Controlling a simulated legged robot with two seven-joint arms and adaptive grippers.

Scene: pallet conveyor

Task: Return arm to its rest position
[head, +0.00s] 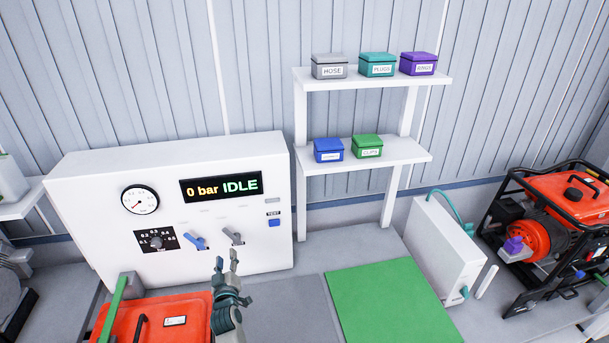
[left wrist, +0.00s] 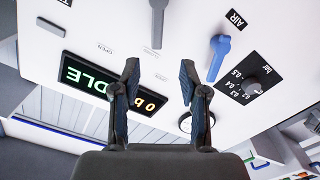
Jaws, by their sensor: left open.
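My left gripper (head: 227,261) is upright in front of the white control panel (head: 90,190), below its grey lever (head: 233,237) and to the right of the blue lever (head: 195,240). In the left wrist view the two dark fingers (left wrist: 160,75) stand apart with nothing between them. That view faces the panel upside down, with the display (left wrist: 110,88), the blue lever (left wrist: 218,55) and the dial (left wrist: 253,88) showing. The display (head: 221,187) reads 0 bar IDLE. My right gripper is not in view.
A red machine (head: 185,310) stands beside my left gripper at the bottom. A green mat (head: 390,305) lies to the right. A white shelf (head: 365,152) holds several labelled boxes. A white unit (head: 440,250) and an orange generator (head: 570,200) stand at the right.

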